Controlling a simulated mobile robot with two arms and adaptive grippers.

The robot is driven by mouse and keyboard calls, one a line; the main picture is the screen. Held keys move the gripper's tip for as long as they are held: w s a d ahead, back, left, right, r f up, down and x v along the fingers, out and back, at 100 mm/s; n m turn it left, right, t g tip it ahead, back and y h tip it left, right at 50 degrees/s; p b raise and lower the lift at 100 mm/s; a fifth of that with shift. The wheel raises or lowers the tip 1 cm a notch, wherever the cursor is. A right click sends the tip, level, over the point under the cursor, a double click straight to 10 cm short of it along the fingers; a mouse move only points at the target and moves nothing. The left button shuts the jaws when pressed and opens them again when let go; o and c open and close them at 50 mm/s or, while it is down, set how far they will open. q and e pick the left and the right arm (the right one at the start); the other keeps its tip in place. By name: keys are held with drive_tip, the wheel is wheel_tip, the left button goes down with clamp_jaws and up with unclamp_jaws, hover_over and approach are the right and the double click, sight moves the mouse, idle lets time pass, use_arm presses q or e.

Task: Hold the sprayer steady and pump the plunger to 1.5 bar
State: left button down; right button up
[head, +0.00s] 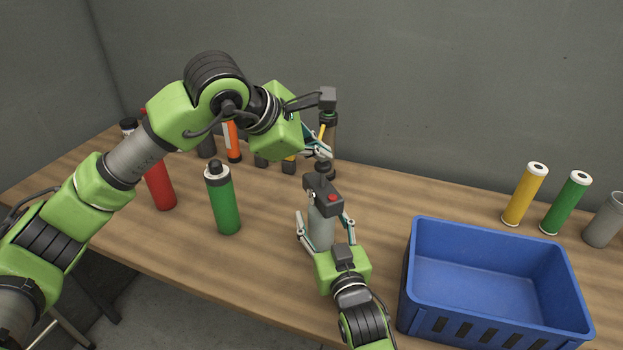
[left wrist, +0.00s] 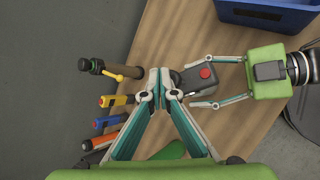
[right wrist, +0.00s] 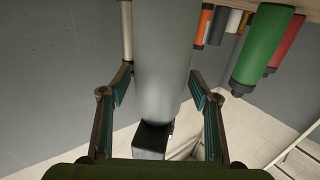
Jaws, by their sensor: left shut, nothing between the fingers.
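The sprayer (head: 321,230) stands upright on the bench as a grey cylinder with a dark head (left wrist: 201,79) and a red button. A dark plunger knob (head: 323,168) sits on top of the head. My left gripper (head: 326,152) is shut and empty, with its tips close above the knob; whether they touch it is unclear. My right gripper (head: 324,217) has its fingers on either side of the sprayer body, with small gaps visible. The grey body (right wrist: 162,60) also fills the middle of the right wrist view. No pressure reading is legible.
A blue crate (head: 495,230) stands at right, with yellow (head: 525,195), green (head: 566,203) and grey cylinders behind it. A green bottle (head: 222,200) and a red one (head: 159,182) stand left. A dark cylinder with a yellow lever (left wrist: 115,73) stands behind the sprayer.

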idle(0.3)
drive_tip(key=v, duration=1.2)
use_arm(q)
drive_tip(key=shift+s, duration=0.1)
use_arm(e)
drive_tip(key=shift+s, duration=0.1)
